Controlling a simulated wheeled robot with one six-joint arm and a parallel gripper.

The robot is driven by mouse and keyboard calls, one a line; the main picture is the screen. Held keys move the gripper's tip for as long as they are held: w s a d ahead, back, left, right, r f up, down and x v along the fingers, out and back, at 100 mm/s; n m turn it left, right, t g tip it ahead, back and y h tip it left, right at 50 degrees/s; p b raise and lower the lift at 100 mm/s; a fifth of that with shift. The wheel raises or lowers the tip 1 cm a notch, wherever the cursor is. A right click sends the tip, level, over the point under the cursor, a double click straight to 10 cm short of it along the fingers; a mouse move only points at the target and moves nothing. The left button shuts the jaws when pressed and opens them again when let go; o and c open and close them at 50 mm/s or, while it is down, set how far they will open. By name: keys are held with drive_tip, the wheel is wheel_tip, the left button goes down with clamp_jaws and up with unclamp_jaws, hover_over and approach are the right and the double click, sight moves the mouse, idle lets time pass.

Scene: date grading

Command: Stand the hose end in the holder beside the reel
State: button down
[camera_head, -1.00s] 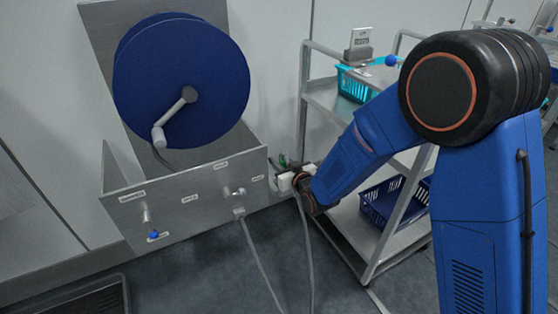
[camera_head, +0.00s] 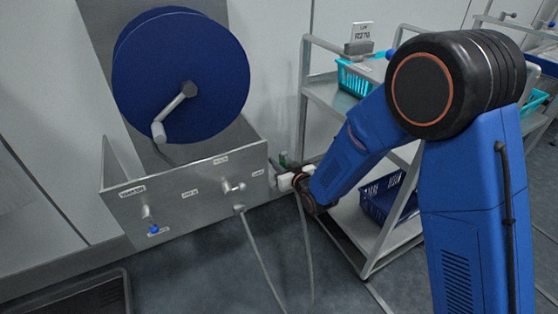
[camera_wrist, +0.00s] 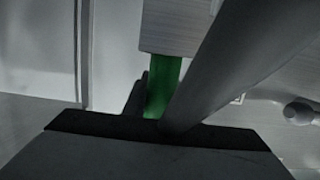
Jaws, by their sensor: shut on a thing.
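The blue reel (camera_head: 180,75) with its grey crank stands upright on the wall above a steel panel (camera_head: 185,195). My gripper (camera_head: 284,181) is beside the panel's right end, shut on the hose end. The hose end shows as a green piece (camera_wrist: 163,85) in the wrist view, touching or overlapping a pale block (camera_wrist: 180,25); I cannot tell whether it is inside it. The grey hose (camera_head: 308,250) hangs from the gripper to the floor and also crosses the wrist view (camera_wrist: 240,60). The holder is not clearly distinguishable; the gripper and arm hide that spot.
A steel shelf trolley (camera_head: 335,115) stands close to the right of my gripper, with a teal basket (camera_head: 352,82) above and a dark blue basket (camera_head: 385,200) below. A tap (camera_head: 234,187) and blue-tipped valve (camera_head: 153,228) stick out from the panel. A dark floor tray (camera_head: 75,300) lies front left.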

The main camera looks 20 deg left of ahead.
drive_tip(key=shift+f, duration=0.9)
drive_tip(key=c, duration=1.4)
unclamp_jaws()
drive_tip(key=shift+o, duration=0.2)
drive_tip(key=shift+d, duration=0.1)
